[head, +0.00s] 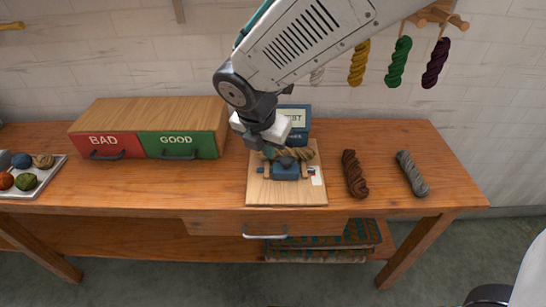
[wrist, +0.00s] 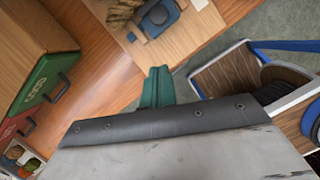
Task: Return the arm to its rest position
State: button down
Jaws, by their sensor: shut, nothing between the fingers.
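My arm reaches down from the upper right in the head view. My gripper (head: 268,152) hangs above the left part of a wooden test board (head: 258,192) on the bench. In the wrist view its green fingers (wrist: 157,88) are together with nothing between them. On the board are a blue clamp-like device (head: 286,171) and a tan-brown skein (head: 298,154), partly hidden by my gripper. In the wrist view the blue device (wrist: 158,18) and the skein (wrist: 122,12) lie beyond the fingertips, apart from them.
A wooden box with a red BAD drawer (head: 105,144) and a green GOOD drawer (head: 178,145), both shut, stands left. A dark brown skein (head: 355,174) and a grey skein (head: 412,173) lie right. Skeins hang from wall pegs. A tray (head: 42,184) of yarn balls is far left.

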jog(key=shift+v, duration=0.95)
jog(key=s+d+r+m, duration=0.3)
jog(key=s+d+m, duration=0.3)
jog(key=d+m, duration=0.4)
jog(key=s+d+r+m+g+y, duration=0.1)
jog(key=s+d+r+m, duration=0.2)
jog(key=s+d+m, duration=0.4)
jog(key=s+d+r+m, duration=0.3)
jog(key=s+d+m, duration=0.3)
jog(key=d+m, duration=0.7)
jog(key=shift+s+m+g, duration=0.35)
jog(key=shift+m+g, duration=0.05)
jog(key=shift+m, duration=0.1)
